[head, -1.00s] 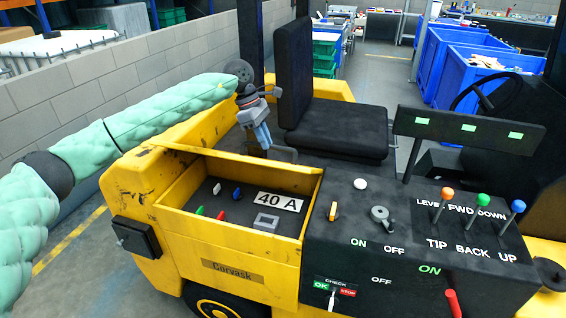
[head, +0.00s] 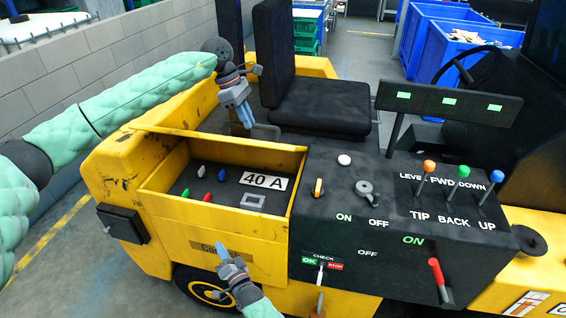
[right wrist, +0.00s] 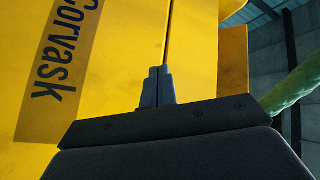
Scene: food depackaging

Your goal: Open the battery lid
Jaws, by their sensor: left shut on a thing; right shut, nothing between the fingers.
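The yellow battery compartment (head: 195,222) at the front left of the truck is uncovered, showing its dark inside. A yellow panel (head: 235,147), which looks like the battery lid, stands raised along its back edge. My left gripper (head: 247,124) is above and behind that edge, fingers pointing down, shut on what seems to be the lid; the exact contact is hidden. My right gripper (head: 220,248) is shut and empty in front of the compartment's front wall, by the "Corvask" label (head: 204,248). In the right wrist view, its closed fingers (right wrist: 157,84) face the yellow wall right of the label (right wrist: 62,60).
Inside are colored plugs (head: 202,171) and a "40 A" label (head: 263,181). The dark control console (head: 345,225) with a red lever (head: 437,275) adjoins on the right. The black seat (head: 320,107) is behind. A dark box (head: 122,223) sticks out at the left corner.

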